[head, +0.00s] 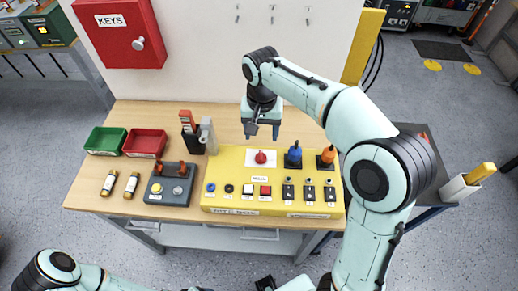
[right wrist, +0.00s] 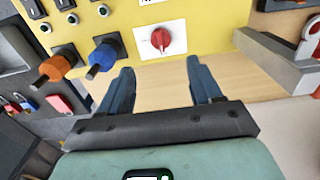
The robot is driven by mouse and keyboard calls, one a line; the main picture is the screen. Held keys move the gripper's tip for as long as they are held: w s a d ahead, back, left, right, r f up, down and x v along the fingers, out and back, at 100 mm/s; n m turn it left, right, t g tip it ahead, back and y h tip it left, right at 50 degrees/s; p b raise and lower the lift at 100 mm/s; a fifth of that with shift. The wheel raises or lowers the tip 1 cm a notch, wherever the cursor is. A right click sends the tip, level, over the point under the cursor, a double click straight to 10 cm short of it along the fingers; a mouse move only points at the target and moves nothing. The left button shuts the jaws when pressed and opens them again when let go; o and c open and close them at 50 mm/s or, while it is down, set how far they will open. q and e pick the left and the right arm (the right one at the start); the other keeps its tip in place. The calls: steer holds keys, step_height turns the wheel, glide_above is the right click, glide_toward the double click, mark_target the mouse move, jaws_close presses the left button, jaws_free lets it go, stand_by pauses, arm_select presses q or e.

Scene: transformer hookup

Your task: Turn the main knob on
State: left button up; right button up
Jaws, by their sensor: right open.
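The main knob is most likely the red knob (head: 261,157) on a white square plate on the yellow panel (head: 228,163). It also shows in the right wrist view (right wrist: 161,39), on its white plate. My right gripper (head: 262,134) is above the table just behind the panel's back edge, with its fingers pointing down. In the right wrist view my right gripper (right wrist: 160,68) is open and empty, and the knob lies beyond the gap between its fingertips, apart from them. My left arm shows at the lower left of the head view; its gripper cannot be made out.
Blue (head: 293,155) and orange (head: 327,157) knobs stand right of the red one. Several buttons and switches line the panel's front. A grey box (head: 167,186), green bin (head: 105,140), red bin (head: 145,142) and tool holder (head: 192,142) lie left. Clear wood is behind the panel.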

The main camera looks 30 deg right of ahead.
mark_target(261, 155)
step_height(261, 155, down, 10)
steer(key=shift+w+f+b, duration=0.1)
steer(key=shift+f+b, duration=0.15)
steer(key=shift+b, duration=0.4)
arm_select(q)
steer(key=shift+s+f, duration=0.25)
steer(key=shift+f, duration=0.25)
steer(key=shift+s+f, duration=0.2)
steer(key=shift+f, duration=0.25)
arm_select(e)
steer(key=c, duration=1)
steer(key=shift+c, duration=0.2)
